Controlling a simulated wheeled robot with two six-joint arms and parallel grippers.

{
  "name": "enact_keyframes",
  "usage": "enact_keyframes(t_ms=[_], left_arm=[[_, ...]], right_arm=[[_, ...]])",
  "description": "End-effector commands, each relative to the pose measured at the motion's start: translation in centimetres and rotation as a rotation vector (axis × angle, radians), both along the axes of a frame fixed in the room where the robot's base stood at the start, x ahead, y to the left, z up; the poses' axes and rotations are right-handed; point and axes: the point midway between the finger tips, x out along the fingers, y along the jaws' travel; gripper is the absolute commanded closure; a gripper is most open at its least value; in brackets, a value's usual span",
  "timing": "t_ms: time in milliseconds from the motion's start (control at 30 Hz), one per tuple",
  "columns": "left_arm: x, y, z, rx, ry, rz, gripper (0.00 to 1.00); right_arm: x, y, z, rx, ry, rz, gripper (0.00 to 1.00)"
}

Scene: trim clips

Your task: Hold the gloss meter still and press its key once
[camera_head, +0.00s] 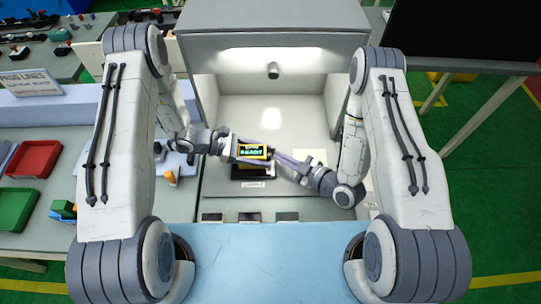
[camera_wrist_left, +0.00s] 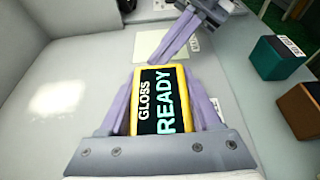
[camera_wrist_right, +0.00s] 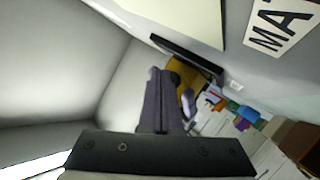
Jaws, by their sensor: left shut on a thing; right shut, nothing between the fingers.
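The gloss meter (camera_head: 252,151) is a yellow-cased block with a black screen, held inside the grey booth. In the left wrist view its screen (camera_wrist_left: 162,106) reads "GLOSS READY". My left gripper (camera_head: 240,149) is shut on it, one finger along each side. My right gripper (camera_head: 277,156) is shut and empty, its tips close to the meter's right side. In the left wrist view the right fingers (camera_wrist_left: 155,61) point at the meter's far end. In the right wrist view a yellow surface (camera_wrist_right: 186,72) shows just beyond the fingertips. I cannot tell whether they touch, and I cannot make out the key.
A dark plate (camera_head: 243,172) lies below the meter, with a printed label (camera_head: 252,186) in front. A pale card (camera_head: 318,156) lies to the right. Several small blocks (camera_head: 287,216) stand along the booth's front edge. Red (camera_head: 35,158) and green (camera_head: 16,208) bins sit on the left table.

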Motion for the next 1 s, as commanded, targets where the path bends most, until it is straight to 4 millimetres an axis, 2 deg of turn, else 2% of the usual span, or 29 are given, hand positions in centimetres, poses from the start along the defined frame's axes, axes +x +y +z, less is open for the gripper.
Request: enact_keyframes(t_ms=[1000], left_arm=[[0.00, -0.02, 0.05, -0.001, 0.000, 0.000, 1.00]], right_arm=[[-0.02, 0.97, 0.00, -0.001, 0.000, 0.002, 1.00]])
